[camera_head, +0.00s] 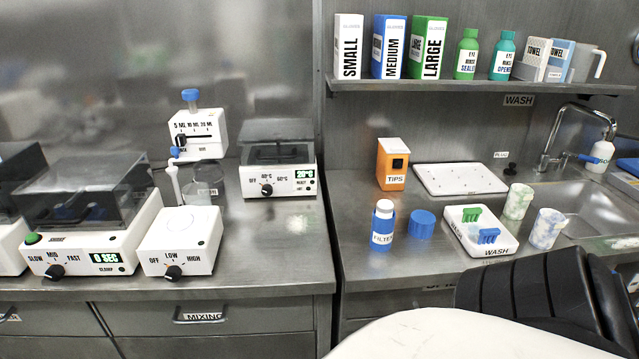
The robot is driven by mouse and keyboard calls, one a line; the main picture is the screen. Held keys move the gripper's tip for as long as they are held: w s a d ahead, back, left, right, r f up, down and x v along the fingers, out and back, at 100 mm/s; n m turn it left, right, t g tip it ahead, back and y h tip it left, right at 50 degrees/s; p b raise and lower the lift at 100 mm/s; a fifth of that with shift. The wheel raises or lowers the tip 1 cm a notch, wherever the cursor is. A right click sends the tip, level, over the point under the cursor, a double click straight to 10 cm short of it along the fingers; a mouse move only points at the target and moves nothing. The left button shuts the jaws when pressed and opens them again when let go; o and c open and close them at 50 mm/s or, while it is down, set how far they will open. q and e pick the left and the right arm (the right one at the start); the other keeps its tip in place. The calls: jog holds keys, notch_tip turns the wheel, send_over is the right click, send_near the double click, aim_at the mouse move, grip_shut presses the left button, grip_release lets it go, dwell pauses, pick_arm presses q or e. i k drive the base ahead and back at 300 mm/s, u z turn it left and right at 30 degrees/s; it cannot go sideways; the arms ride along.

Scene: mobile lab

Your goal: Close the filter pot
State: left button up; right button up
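The filter pot (382,236) is a small blue pot with a white "FILTER" label, standing upright on the right counter. A white round piece (384,208) shows at its top. A blue round lid (422,224) lies on the counter just right of the pot, apart from it. Neither of my grippers is in view. A black ribbed part and a white part of my own body show at the lower right, short of the pot and lid.
An orange tips box (392,164) stands behind the pot. A white wash tray (480,232) with green and blue items, two marbled cups (517,201) and a sink (590,208) are to the right. A gap separates the left counter, which holds lab devices. Counter left of the pot is clear.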

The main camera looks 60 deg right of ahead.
aim_at(382, 230)
jog(key=u, duration=1.5)
jog(key=k, duration=1.9)
jog(key=z, duration=1.45)
